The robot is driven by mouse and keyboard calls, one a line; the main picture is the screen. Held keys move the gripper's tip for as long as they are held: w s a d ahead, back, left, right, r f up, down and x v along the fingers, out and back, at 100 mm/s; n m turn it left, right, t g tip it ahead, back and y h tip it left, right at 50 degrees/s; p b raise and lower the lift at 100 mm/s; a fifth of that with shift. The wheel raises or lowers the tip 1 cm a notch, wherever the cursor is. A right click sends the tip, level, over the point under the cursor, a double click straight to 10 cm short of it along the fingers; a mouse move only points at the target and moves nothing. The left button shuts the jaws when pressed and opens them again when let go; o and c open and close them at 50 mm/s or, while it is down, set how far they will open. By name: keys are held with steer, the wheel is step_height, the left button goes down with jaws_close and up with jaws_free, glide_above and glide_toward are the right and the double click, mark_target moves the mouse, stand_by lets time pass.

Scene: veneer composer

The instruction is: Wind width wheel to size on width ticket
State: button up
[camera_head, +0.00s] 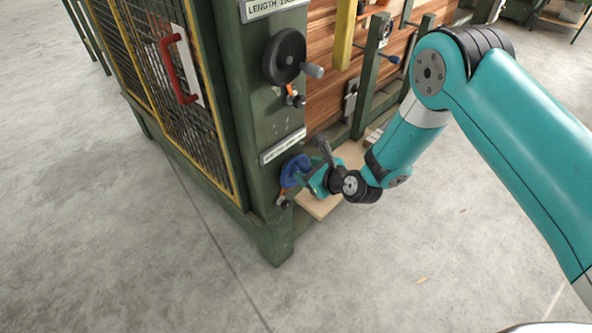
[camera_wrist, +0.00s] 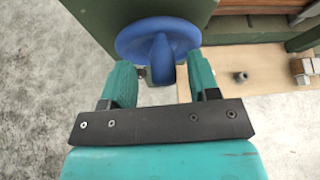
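A blue handwheel (camera_head: 293,171) sits low on the green machine post, below a small label plate (camera_head: 283,146) whose text I cannot read for sure. In the wrist view the blue wheel (camera_wrist: 130,40) is straight ahead, and its blue handle (camera_wrist: 162,62) points toward me. My gripper (camera_head: 313,179) is at the wheel. In the wrist view my gripper (camera_wrist: 160,68) is open, one finger on each side of the handle, with gaps visible. A black handwheel (camera_head: 285,56) with a grey handle is higher on the post, under a plate reading "LENGTH". I cannot make out a width ticket.
A mesh guard (camera_head: 180,100) with a red handle (camera_head: 172,68) stands left of the post. A pale board (camera_head: 318,205) lies low beside the post, close to my gripper. Orange-tipped clamps (camera_head: 295,96) sit by the wheels. The concrete floor in front is clear.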

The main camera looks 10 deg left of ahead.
steer(key=shift+s, duration=0.1)
steer(key=s+d, duration=0.1)
steer(key=d, duration=0.1)
steer(key=s+d, duration=0.2)
steer(key=shift+s+d+b, duration=0.3)
stand_by(0.6)
steer(key=s+r+n+g+p, duration=0.1)
steer(key=s+r+n+g, duration=0.2)
steer(key=r+n, duration=0.7)
steer(key=s+r+n+g+p, duration=0.15)
steer(key=s+r+n, duration=0.4)
steer(key=r, duration=0.75)
steer(key=s+d+r+n+g+h, duration=0.2)
steer(key=s+d+r+n, duration=0.4)
steer(key=s+n, duration=0.2)
steer(key=s+d+r+n+g+h, duration=0.2)
steer(key=s+d+r+n, duration=0.4)
steer(key=s+n, duration=0.2)
steer(key=shift+s+d+h+p, duration=0.3)
steer(key=shift+s+h+p, duration=0.1)
steer(key=shift+s, duration=0.35)
